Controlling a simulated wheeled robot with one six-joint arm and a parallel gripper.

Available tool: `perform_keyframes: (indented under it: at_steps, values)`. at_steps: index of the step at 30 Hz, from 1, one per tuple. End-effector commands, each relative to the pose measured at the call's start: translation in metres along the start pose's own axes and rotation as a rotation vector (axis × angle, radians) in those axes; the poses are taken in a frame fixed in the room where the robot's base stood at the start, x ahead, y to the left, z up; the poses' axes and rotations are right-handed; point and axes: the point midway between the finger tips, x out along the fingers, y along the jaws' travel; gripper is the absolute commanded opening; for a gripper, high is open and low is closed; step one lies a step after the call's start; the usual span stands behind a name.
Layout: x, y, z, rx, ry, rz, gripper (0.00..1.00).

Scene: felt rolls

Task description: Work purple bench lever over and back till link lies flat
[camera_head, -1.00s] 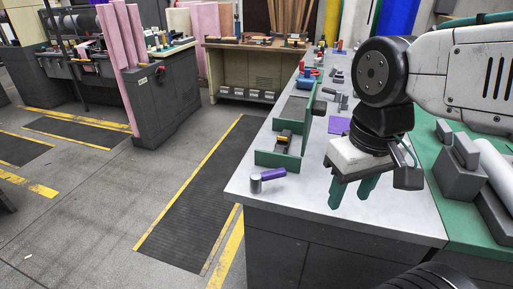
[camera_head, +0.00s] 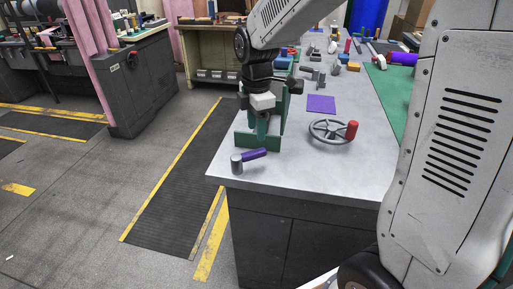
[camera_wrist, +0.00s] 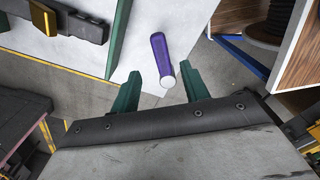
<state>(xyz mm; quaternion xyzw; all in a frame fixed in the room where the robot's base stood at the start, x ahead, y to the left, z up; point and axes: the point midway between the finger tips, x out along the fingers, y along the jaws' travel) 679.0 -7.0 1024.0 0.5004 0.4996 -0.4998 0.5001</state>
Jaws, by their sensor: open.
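The purple lever (camera_head: 254,154) sits at the bench's near left corner. It sticks out to the right and slightly up from an upright grey cylinder (camera_head: 237,164). My gripper (camera_head: 262,128) is above and behind the lever, in front of the green frame. In the wrist view, the purple lever (camera_wrist: 159,52) shows between and beyond the two green fingers of my open gripper (camera_wrist: 160,90). Its pale round end is near the gap. No contact shows. I cannot make out a separate link part.
The grey bench top (camera_head: 330,170) carries a green frame (camera_head: 243,138), a handwheel (camera_head: 328,132) with a red knob, a purple square (camera_head: 321,104) and several blocks further back. The frame's green wall (camera_wrist: 118,38) is beside the lever in the wrist view. The front middle of the bench is clear.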

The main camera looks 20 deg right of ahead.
Motion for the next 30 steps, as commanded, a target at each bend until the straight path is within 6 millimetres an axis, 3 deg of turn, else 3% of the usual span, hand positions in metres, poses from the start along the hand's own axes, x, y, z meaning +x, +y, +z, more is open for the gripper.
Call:
perform_keyframes:
  at_steps: [15,27,30]
  values:
    - [0.068,-0.001,0.0,-0.013,0.0,-0.004,0.45]
    - [0.077,-0.001,0.0,-0.012,0.0,-0.001,0.45]
    - [0.077,-0.001,0.0,-0.012,0.0,-0.001,0.18]
